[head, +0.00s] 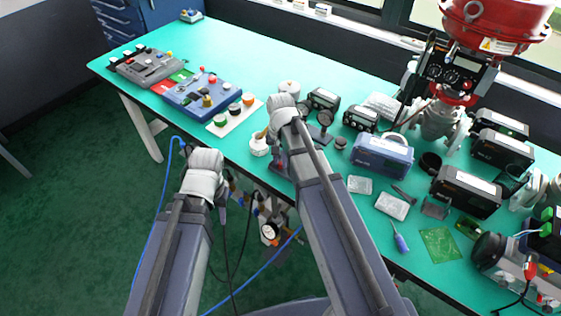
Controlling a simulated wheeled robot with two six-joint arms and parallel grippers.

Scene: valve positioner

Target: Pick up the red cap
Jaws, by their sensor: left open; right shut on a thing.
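My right gripper (276,148) points down at the table's near edge, beside a small white round pot (259,144). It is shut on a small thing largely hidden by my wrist. A small reddish patch shows just below the wrist, but I cannot tell whether it is the red cap. My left gripper (222,190) is open, in front of the table's near edge, with its fingers mostly hidden. A white plate (217,131) carries orange, dark and green round caps. No red cap shows clearly on it.
A blue panel (187,99) and a grey control box (150,68) stand at the left of the green table (255,60). Instruments, a blue box (383,157) and a red-topped valve (490,25) crowd the right.

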